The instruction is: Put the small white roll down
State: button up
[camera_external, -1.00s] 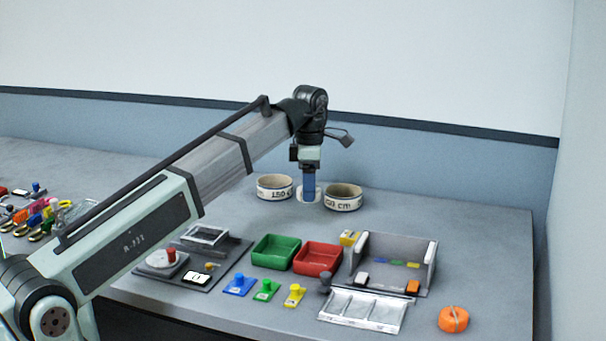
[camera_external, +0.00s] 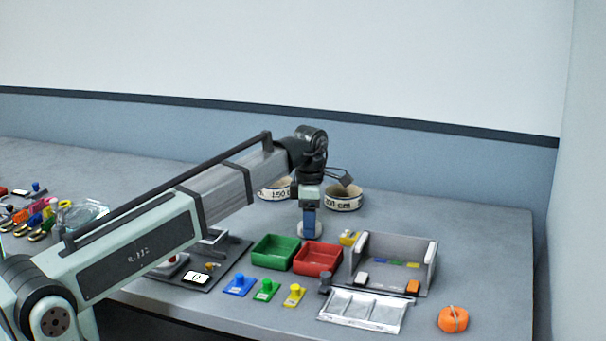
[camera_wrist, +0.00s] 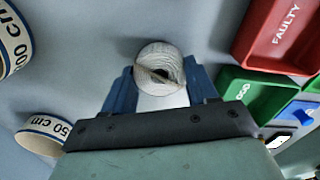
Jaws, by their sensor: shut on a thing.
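The small white roll (camera_wrist: 159,62) is between the blue fingers of my gripper (camera_wrist: 160,88) in the wrist view, its ringed end and dark centre hole showing. In the external view my gripper (camera_external: 309,230) points straight down behind the green and red trays. The roll (camera_external: 300,231) shows there only as a white edge beside the fingers, low over the table. I cannot tell whether it touches the table. My gripper is shut on the roll.
A green tray (camera_external: 273,252) and a red tray (camera_external: 317,258) lie in front of my gripper. Two large rings marked 150 cm (camera_external: 268,193) and 200 cm (camera_external: 344,199) stand behind it. A grey open box (camera_external: 430,267) is at right. Table around the roll is clear.

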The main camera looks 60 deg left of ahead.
jog(key=shift+f, duration=0.3)
jog(key=o, duration=1.1)
jog(key=shift+c, duration=0.2)
notch_tip(320, 180, up, 12)
jog(key=shift+r, duration=0.15)
